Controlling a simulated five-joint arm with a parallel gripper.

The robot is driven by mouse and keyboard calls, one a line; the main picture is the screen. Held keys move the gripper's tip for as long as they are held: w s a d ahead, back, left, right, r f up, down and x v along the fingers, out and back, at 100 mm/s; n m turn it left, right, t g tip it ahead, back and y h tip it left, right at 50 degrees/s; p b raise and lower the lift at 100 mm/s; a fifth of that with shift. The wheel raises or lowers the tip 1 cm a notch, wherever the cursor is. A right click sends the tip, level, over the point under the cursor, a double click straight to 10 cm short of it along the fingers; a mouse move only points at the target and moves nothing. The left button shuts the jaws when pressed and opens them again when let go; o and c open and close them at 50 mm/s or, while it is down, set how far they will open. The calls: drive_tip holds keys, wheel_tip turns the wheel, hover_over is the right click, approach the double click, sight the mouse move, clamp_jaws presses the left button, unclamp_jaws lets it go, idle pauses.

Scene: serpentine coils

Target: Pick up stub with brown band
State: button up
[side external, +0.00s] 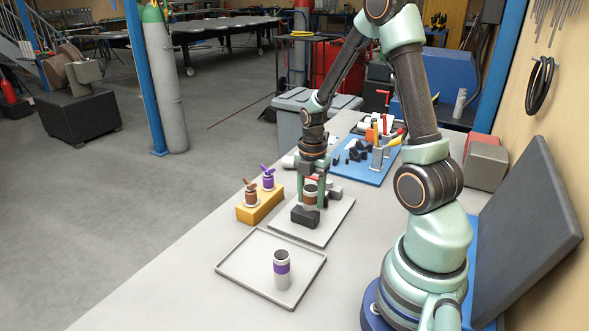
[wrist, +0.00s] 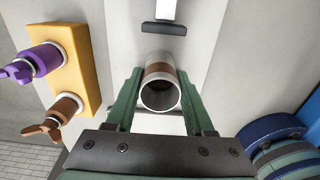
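The stub with the brown band (wrist: 159,72) is a grey, open-topped tube. In the wrist view I look down into its round mouth. My gripper (wrist: 160,80) has its two green fingers down on either side of it, very close to its wall. I cannot tell whether they press on it. In the side view the stub (side external: 310,195) stands upright between the fingers of my gripper (side external: 311,198), partly hidden by them. It stands over a light plate (side external: 330,228), beside a dark block (side external: 304,216) that hides its foot.
A purple-banded stub (side external: 282,270) stands on a light tray (side external: 243,272) in front. A yellow block (side external: 262,206) at the left bears a brown and a purple winged piece. A blue mat (side external: 372,176) with tools lies behind. A dark panel leans at the right.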

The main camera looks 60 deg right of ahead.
clamp_jaws()
drive_tip(key=shift+r, duration=3.55)
